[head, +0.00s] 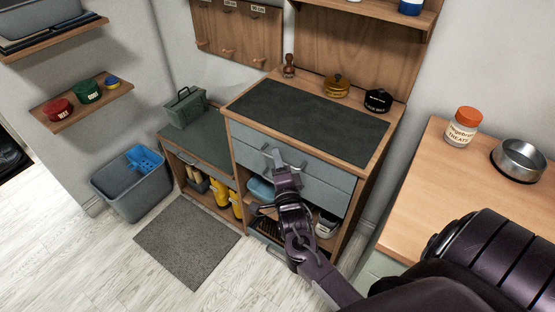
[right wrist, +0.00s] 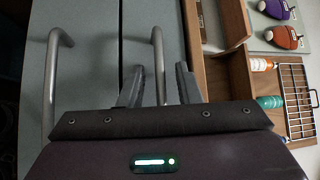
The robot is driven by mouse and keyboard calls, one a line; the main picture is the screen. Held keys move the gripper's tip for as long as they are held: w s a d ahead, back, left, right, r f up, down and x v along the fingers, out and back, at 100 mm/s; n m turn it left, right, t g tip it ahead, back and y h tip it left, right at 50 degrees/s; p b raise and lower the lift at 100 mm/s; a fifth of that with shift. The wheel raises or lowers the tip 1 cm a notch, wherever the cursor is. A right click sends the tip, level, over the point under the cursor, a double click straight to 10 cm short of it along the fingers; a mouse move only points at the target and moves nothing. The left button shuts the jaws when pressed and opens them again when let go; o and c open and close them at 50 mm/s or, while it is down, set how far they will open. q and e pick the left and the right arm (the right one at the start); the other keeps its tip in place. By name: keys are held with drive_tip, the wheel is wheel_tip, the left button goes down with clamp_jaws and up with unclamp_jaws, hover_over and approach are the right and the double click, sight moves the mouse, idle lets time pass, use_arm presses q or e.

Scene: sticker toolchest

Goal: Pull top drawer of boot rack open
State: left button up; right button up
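The boot rack (head: 235,165) is a wooden cabinet with two grey-blue drawer fronts above open shelves. The top drawer (head: 246,134) looks closed. In the right wrist view, turned sideways, two bar handles show. One handle (right wrist: 53,80) is on the left panel, farther from the shelves. The other handle (right wrist: 158,60) is on the panel nearer the shelves and lies between my right fingers. My right gripper (head: 277,160) is at the drawer fronts; in the right wrist view my right gripper (right wrist: 159,85) is open, with gaps beside the handle. My left gripper is not in view.
A low bench (head: 212,140) and a grey bin (head: 130,190) stand left. A wooden counter (head: 480,195) stands right.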

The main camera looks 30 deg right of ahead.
drive_tip(key=shift+w+d+r, duration=0.1)
drive_tip(key=shift+w, duration=0.1)
drive_tip(key=shift+c, duration=0.2)
clamp_jaws()
